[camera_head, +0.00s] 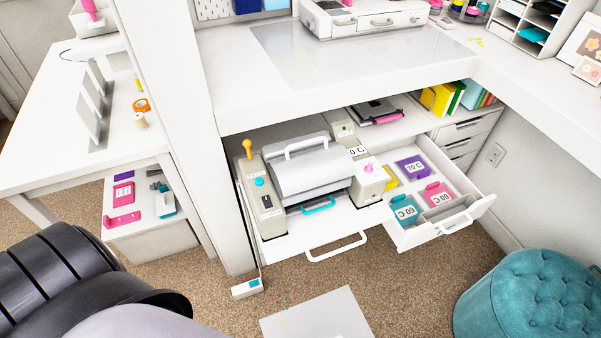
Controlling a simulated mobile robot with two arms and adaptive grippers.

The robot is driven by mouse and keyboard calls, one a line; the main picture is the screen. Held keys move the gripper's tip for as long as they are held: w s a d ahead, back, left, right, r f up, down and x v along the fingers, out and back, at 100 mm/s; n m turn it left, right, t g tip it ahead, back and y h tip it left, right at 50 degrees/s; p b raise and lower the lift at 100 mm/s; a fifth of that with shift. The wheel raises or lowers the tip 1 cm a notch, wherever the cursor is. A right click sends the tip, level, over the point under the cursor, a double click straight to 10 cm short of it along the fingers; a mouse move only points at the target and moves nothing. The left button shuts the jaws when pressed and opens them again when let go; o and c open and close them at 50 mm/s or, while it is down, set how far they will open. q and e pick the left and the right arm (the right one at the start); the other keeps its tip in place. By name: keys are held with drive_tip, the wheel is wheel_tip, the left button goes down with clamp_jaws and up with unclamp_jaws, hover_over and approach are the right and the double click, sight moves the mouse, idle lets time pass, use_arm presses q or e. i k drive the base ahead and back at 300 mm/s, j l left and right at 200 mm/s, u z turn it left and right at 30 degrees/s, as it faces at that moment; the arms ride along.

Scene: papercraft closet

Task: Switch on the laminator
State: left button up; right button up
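A machine that looks like the laminator (310,172) sits on a pulled-out white shelf (279,245) under the desk. It has a grey rounded cover with a white handle and beige side blocks. The left block bears a yellow-orange lever (248,147), a teal button (259,182) and a small dark switch (267,201); its setting is too small to tell. The right block has a pink knob (369,168) and a "0 C" label. A teal handle (318,205) shows at the front slot. Neither of my grippers is in view.
An open drawer (466,211) with labelled cartridges stands right of the shelf. A small white box with a teal button (247,288) lies on the carpet, a cord running up from it. A teal tufted stool (526,298) stands at lower right. A grey sheet (318,318) lies on the carpet.

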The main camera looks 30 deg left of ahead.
sight(267, 201)
drive_tip(key=j+u, duration=0.75)
